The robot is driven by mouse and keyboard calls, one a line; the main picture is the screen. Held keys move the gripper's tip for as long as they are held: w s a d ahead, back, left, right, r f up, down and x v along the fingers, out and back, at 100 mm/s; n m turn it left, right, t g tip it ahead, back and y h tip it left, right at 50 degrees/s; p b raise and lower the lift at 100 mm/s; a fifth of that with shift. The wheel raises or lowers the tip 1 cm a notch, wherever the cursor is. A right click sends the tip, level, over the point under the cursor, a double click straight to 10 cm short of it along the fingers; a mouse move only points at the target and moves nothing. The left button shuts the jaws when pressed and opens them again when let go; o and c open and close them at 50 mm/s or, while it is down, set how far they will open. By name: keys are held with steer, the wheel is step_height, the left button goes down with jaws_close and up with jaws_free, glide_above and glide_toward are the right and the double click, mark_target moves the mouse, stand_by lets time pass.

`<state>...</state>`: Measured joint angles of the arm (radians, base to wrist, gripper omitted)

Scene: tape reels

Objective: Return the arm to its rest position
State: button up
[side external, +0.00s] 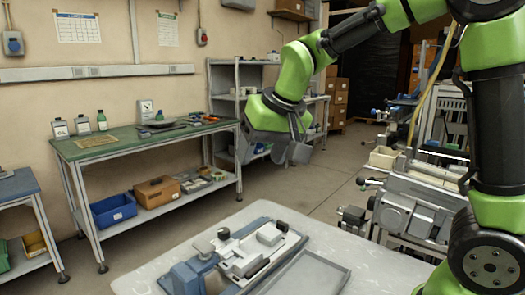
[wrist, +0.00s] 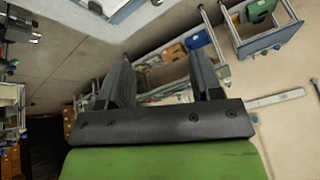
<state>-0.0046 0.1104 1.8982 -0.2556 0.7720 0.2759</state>
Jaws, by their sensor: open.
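My gripper (side external: 300,143) hangs in the air above and behind the white table (side external: 140,281) in the side view, clear of everything. In the wrist view my gripper (wrist: 160,78) shows two dark fingers spread apart with nothing between them. My green and black arm reaches in from the right and bends down to the gripper. On the table sit a blue and grey fixture (side external: 235,255) and a grey tray (side external: 312,274). I see no tape reel that I can make out clearly.
A green-topped workbench (side external: 150,140) stands along the wall, with a blue bin (side external: 113,209) and a brown box (side external: 157,191) on its lower shelf. A metal shelf rack (side external: 228,90) is behind. Grey machinery (side external: 415,205) stands at right. The air around the gripper is free.

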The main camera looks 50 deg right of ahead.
stand_by(0.3)
steer(key=s+a+r+t+y, duration=0.1)
steer(key=s, duration=0.8)
steer(key=s+a+r+n+y, duration=0.1)
steer(key=s+a, duration=0.1)
steer(key=s, duration=0.7)
steer(key=shift+t, duration=0.4)
